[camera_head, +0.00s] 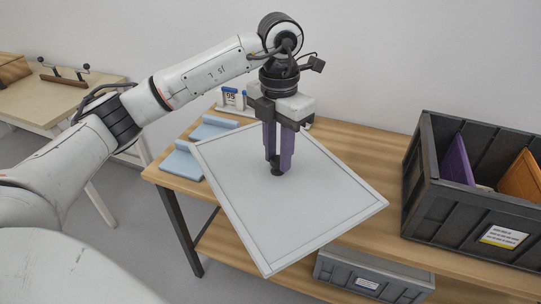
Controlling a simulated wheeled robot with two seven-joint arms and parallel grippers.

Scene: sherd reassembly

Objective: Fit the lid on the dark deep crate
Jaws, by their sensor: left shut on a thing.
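The lid is a flat light-grey panel (310,215) with a raised rim and a small dark knob (278,172) near its middle. My left gripper (278,162) has purple fingers, points down from above and is shut on the knob. The lid hangs turned at an angle to the table, and its near corner reaches out past the table's front edge. The dark deep crate (460,215) stands on the table at the right, open at the top and apart from the lid. My right gripper is not in view.
A purple panel (456,162) and an orange panel (522,178) lean inside the crate. Blue folded items (182,163) and a small white device (232,98) sit on the wooden table (376,150). A grey crate (375,275) stands below. Another table (45,95) is at left.

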